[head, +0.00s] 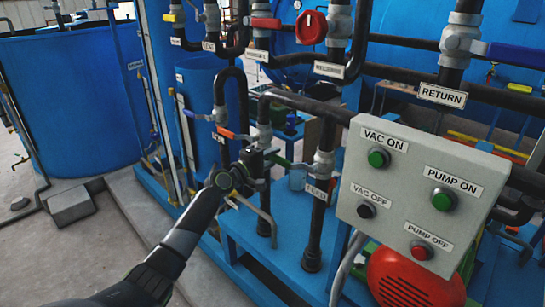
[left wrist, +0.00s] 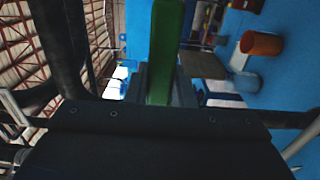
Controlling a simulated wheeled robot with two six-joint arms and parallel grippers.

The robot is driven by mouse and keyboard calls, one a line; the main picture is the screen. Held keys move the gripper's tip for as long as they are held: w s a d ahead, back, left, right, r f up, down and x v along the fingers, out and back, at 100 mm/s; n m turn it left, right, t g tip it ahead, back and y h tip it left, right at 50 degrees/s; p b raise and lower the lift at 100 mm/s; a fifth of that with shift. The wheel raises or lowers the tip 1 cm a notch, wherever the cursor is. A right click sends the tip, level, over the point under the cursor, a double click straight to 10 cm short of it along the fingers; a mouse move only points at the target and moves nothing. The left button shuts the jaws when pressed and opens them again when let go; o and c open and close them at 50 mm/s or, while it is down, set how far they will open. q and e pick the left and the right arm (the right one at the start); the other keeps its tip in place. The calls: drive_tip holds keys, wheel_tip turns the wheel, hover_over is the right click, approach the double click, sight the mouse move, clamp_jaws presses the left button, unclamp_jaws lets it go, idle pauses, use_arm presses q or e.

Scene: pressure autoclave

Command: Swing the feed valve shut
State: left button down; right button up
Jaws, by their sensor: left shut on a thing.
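A green valve lever (head: 280,161) reaches left from a valve (head: 323,165) on a vertical black pipe. The lever lies crosswise to that pipe. My left gripper (head: 258,158) is shut on the lever's left part. In the left wrist view the green lever (left wrist: 166,50) runs up from between the fingers (left wrist: 166,88). The label (head: 317,192) below this valve is too small to read, so I cannot tell by its text that it is the feed valve. My right gripper is not in view.
A grey control box (head: 400,215) with green, black and red buttons stands close on the right. A red motor cover (head: 412,280) sits below the box.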

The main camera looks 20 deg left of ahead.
use_arm(q)
drive_tip(key=shift+f, duration=0.25)
drive_tip(key=c, duration=1.2)
unclamp_jaws()
drive_tip(key=shift+c, duration=0.2)
drive_tip(key=shift+r, duration=0.1)
drive_tip(key=shift+s, duration=0.1)
drive_tip(key=v, duration=1.7)
drive_tip(key=shift+s+b, duration=0.15)
drive_tip(key=shift+b, duration=0.2)
drive_tip(key=shift+a, duration=0.1)
